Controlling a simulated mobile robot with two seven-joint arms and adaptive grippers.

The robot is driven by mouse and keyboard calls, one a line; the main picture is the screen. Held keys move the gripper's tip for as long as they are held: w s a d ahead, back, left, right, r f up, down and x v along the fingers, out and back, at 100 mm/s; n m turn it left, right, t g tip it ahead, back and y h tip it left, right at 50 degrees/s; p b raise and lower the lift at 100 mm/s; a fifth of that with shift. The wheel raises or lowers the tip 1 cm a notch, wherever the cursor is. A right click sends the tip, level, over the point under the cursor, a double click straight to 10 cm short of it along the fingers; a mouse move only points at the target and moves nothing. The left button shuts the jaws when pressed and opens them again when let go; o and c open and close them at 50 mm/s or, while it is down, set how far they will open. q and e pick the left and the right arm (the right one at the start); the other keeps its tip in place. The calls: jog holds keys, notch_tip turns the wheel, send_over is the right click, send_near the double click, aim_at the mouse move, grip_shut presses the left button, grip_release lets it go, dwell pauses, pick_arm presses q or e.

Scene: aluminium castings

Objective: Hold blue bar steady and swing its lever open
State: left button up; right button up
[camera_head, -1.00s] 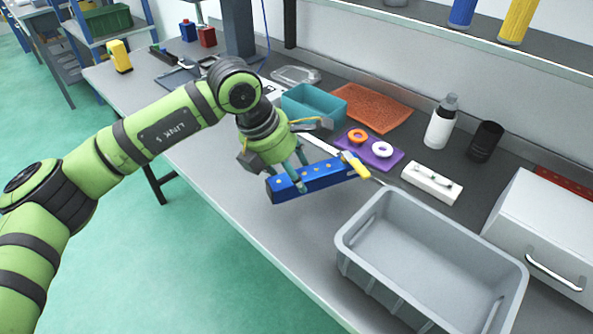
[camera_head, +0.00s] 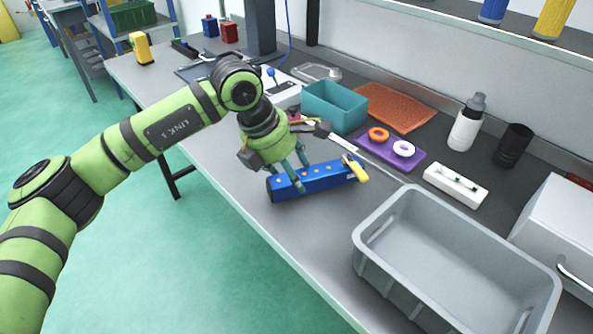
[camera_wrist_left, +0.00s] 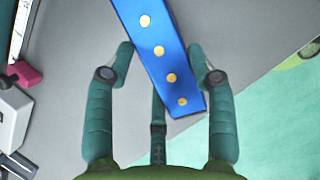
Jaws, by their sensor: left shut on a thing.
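The blue bar (camera_head: 325,178) is a long block with a row of yellow dots along it. It is over the near part of the table, left of the grey bin; I cannot tell whether it touches the tabletop. Its yellow-handled lever (camera_head: 357,169) sits at the bar's right end, angled across it. My left gripper (camera_head: 299,172) is shut around the bar near its left end. In the left wrist view the dotted bar (camera_wrist_left: 160,52) runs slantwise between the fingers (camera_wrist_left: 161,50); the lever is out of that view. My right gripper is not in view.
A grey bin (camera_head: 455,250) stands close on the right. Behind the bar are a purple tray (camera_head: 392,160) with orange and white rings, a teal box (camera_head: 334,108) and a white fixture (camera_head: 456,184). The table's front edge is near the bar.

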pick_arm(q)
jog(key=shift+w+a+f+b, duration=0.25)
jog(key=shift+a+f+b, duration=0.15)
jog(key=shift+a+f, duration=0.1)
jog(key=shift+w+a+f+b, duration=0.2)
jog(key=shift+a+f+b, duration=0.15)
jog(key=shift+a+f, duration=0.1)
jog(key=shift+r, duration=0.1)
dwell(0.5)
